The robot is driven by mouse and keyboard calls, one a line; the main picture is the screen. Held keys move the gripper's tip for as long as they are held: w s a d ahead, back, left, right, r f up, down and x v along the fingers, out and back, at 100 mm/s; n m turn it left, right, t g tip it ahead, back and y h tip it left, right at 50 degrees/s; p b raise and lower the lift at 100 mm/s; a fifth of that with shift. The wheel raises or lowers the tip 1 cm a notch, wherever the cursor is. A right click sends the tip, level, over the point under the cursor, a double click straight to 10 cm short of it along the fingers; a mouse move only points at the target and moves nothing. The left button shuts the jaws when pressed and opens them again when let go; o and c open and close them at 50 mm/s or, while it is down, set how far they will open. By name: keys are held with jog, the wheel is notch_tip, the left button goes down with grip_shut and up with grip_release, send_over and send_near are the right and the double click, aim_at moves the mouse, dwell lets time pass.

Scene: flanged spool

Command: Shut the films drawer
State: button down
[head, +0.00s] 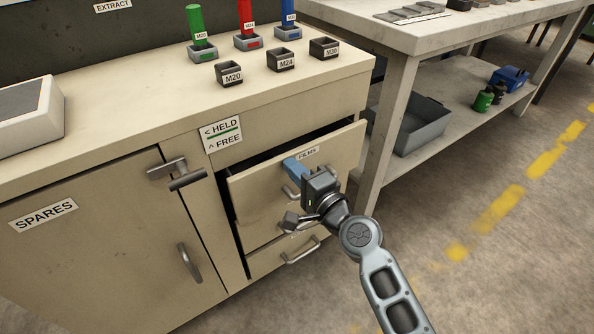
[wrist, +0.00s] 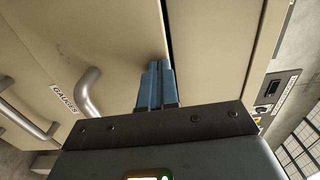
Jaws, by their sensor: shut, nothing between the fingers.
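The films drawer (head: 245,187) is the top drawer of the beige cabinet. In the head view it stands partly open, with a dark gap above and to the left of its front. Its label (head: 307,153) is near the top edge. My gripper (head: 292,166) is shut and empty, its blue fingers pointing at the upper part of the drawer front. In the wrist view the shut fingers (wrist: 155,85) reach the beige front beside a dark gap; I cannot tell if they touch it. The drawer's handle (wrist: 88,92) shows left of them. My gripper partly hides the front.
A metal latch (head: 178,172) sits left of the drawer, below a HELD/FREE sign (head: 221,135). A gauges label (wrist: 63,98) is on the drawer below. Labelled sockets (head: 231,75) stand on the cabinet top. A workbench (head: 400,70) stands at right; floor is clear in front.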

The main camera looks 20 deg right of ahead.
aim_at(284, 154)
jog(key=x, duration=0.4)
jog(key=shift+w+r+b, duration=0.1)
jog(key=shift+r+b, duration=0.05)
jog(key=shift+b, duration=0.15)
